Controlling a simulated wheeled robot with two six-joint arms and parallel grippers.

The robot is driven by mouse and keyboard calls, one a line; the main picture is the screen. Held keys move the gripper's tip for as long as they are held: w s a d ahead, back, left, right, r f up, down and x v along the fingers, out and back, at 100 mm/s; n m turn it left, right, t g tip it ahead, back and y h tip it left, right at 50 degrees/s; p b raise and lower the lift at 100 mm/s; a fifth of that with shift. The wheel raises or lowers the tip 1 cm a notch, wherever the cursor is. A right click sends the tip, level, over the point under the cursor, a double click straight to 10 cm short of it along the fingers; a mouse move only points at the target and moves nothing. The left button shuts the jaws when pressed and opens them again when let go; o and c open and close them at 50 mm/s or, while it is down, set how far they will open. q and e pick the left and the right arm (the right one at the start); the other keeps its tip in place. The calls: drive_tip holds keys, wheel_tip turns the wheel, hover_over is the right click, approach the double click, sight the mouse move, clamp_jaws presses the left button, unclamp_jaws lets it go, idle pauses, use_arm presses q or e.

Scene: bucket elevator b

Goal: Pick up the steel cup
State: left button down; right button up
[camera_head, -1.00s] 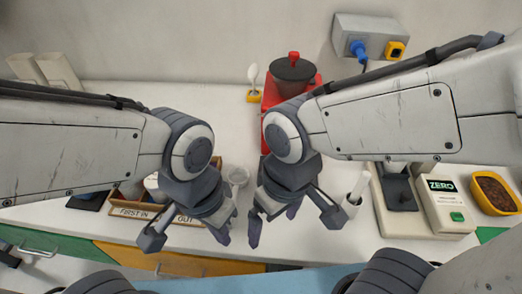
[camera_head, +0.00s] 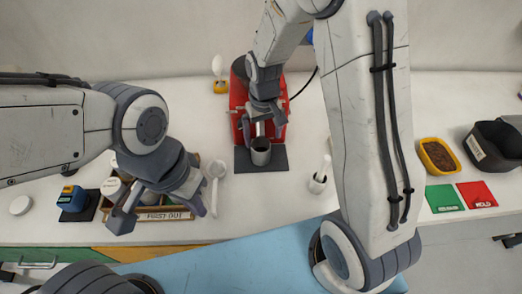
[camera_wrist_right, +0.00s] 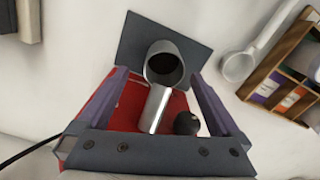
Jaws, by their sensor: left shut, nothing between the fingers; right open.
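The steel cup (camera_head: 261,151) stands upright on a dark grey mat (camera_head: 243,160) in front of the red machine (camera_head: 238,92). In the right wrist view the cup (camera_wrist_right: 164,64) shows its dark opening, with a shiny metal cylinder (camera_wrist_right: 156,108) just below it in the picture. My right gripper (camera_head: 262,122) is open above and behind the cup; its fingers (camera_wrist_right: 162,85) show on both sides of the cylinder, and I cannot tell whether they touch anything. My left gripper (camera_head: 160,208) is shut and empty over the front of the wooden box.
A wooden box (camera_head: 165,215) marked FIRST IN and OUT and a white scoop (camera_head: 215,180) lie to the left. A yellow bowl (camera_head: 438,157) and black bin (camera_head: 495,147) are further right.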

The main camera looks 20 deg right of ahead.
sight(261, 147)
drive_tip(key=f, duration=0.1)
drive_tip(key=f+p, duration=0.1)
drive_tip(key=f, duration=0.2)
drive_tip(key=shift+s+a, duration=0.1)
drive_tip(key=shift+a, duration=0.2)
drive_tip(key=shift+f+p, duration=0.3)
drive_tip(key=shift+f, duration=0.35)
clamp_jaws()
